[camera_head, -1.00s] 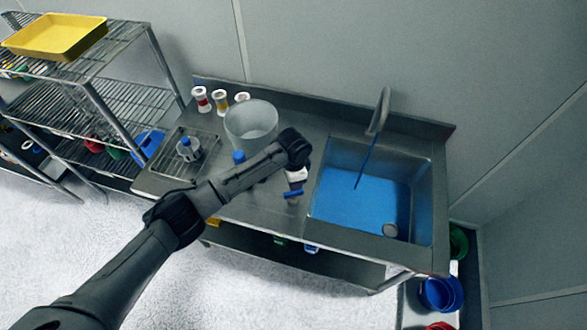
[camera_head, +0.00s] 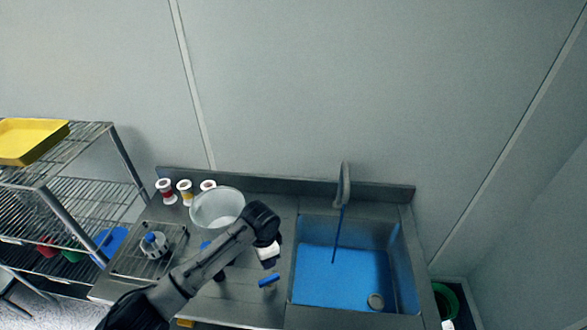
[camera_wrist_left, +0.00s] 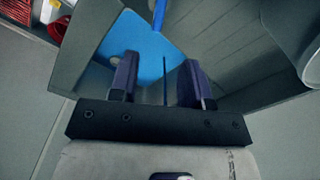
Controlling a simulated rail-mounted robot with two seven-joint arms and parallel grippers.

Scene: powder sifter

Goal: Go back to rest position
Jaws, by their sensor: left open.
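My left arm comes in from the lower left over the counter in the head view. My left gripper (camera_head: 268,262) is at its end, just left of the sink, pointing down. In the left wrist view its two dark fingers (camera_wrist_left: 160,82) stand apart with nothing visible between them, in front of the sink with its blue bottom (camera_wrist_left: 150,50). My right gripper is not in view.
The counter holds a large pale bowl (camera_head: 205,208), several small containers (camera_head: 185,190) and a blue object (camera_head: 270,281) near the gripper. The sink (camera_head: 345,275) with its tap (camera_head: 343,180) is at right. A wire shelf with a yellow tray (camera_head: 30,140) stands at left.

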